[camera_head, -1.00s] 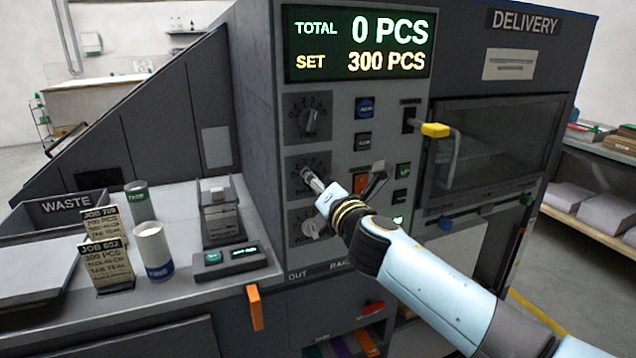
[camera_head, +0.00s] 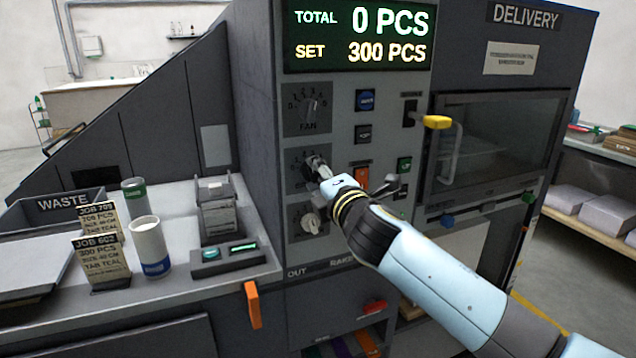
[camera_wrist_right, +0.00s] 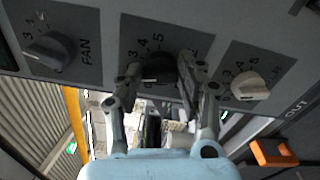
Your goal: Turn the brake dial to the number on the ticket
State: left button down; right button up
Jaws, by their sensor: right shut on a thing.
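The middle dial (camera_wrist_right: 158,69) on the grey control panel is dark and sits between the fan dial and a lower, pale-pointered dial. My right gripper (camera_head: 316,165) is at this middle dial in the head view. In the right wrist view, its two fingers (camera_wrist_right: 160,74) are shut on either side of the dial. The fingers hide much of the dial and its pointer, so I cannot tell its number. Two tickets stand on the left counter: the Job 602 ticket (camera_head: 103,264) in front and the Job 709 ticket (camera_head: 97,222) behind. Their smallest lines are unreadable. My left gripper is out of view.
The fan dial (camera_head: 311,106) is above and the pale-pointered dial (camera_head: 311,222) below, both close to the gripper. Buttons and a lever (camera_head: 388,187) are just right. A yellow-handled lever (camera_head: 436,122) juts out farther right. A white cup (camera_head: 150,245) stands beside the tickets.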

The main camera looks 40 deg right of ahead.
jog(key=m+b, duration=0.1)
jog(key=m, duration=0.1)
jog(key=m+b, duration=0.2)
jog(key=m, duration=0.1)
jog(key=shift+f+m, duration=0.2)
jog(key=shift+m, duration=0.1)
dwell(0.5)
jog(key=o, duration=1.2)
jog(key=shift+c, duration=0.2)
jog(key=shift+s, duration=0.2)
jog(key=v, duration=1.1)
jog(key=shift+s, duration=0.3)
